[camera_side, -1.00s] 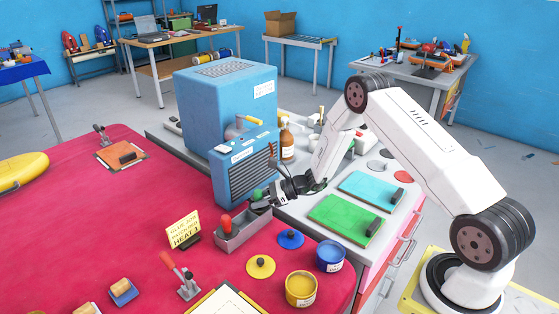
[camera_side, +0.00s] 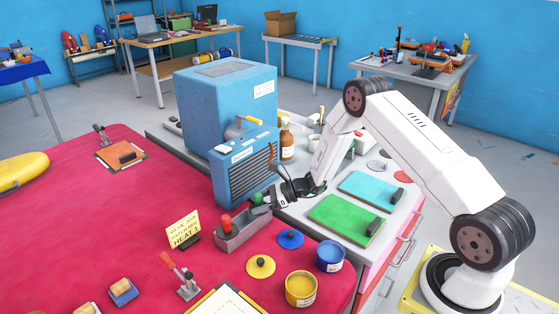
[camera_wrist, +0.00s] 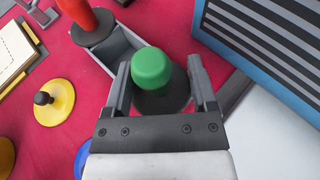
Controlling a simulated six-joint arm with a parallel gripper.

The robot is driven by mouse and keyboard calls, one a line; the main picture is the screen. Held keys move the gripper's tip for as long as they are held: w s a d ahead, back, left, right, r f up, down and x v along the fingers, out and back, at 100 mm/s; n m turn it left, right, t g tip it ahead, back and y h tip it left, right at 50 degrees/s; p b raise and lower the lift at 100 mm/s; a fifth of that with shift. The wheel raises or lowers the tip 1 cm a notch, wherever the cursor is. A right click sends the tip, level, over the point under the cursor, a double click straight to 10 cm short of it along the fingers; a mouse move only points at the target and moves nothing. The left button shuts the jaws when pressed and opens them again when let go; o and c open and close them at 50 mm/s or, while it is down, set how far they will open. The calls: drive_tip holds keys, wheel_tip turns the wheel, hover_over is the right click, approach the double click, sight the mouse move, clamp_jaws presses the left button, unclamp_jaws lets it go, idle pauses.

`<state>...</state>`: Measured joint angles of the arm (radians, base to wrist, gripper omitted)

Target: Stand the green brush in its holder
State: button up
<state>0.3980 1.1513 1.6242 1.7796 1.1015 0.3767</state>
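The green brush (camera_wrist: 152,68) stands upright, seen from above in the wrist view as a round green handle top over a dark disc. In the side view its green handle (camera_side: 257,198) shows at the right end of the grey holder (camera_side: 243,236). Its lower part is hidden, so I cannot tell how deep it sits. My gripper (camera_wrist: 160,78) is around the brush, its fingers on either side and spread wider than the handle. The gripper also shows low over the holder's right end in the side view (camera_side: 266,203). A red brush (camera_side: 225,223) stands in the holder's left end.
The blue heater box (camera_side: 245,165) with a slatted front stands close behind the holder. Blue (camera_side: 290,239) and yellow (camera_side: 260,266) lids and two paint cans lie in front. A yellow sign (camera_side: 184,229) stands at left. The red mat's middle is clear.

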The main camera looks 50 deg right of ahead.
drive_tip(key=shift+r, duration=0.4)
drive_tip(key=shift+s+d+r, duration=0.2)
drive_tip(key=shift+d, duration=0.05)
drive_tip(key=v, duration=1.1)
drive_tip(key=shift+s+r, duration=0.1)
drive_tip(key=shift+s, duration=0.05)
drive_tip(key=s+a+r+n+g+h, duration=0.3)
drive_tip(key=s+n, duration=0.5)
drive_tip(key=n, duration=0.5)
drive_tip(key=s+a+r+n+g+h, duration=0.4)
drive_tip(key=s+a+r+n+h, duration=0.2)
drive_tip(key=s+a+n, duration=0.3)
drive_tip(key=a+n+h, duration=0.1)
drive_tip(key=n, duration=0.3)
drive_tip(key=shift+a+n, duration=0.2)
drive_tip(key=shift+n, duration=0.1)
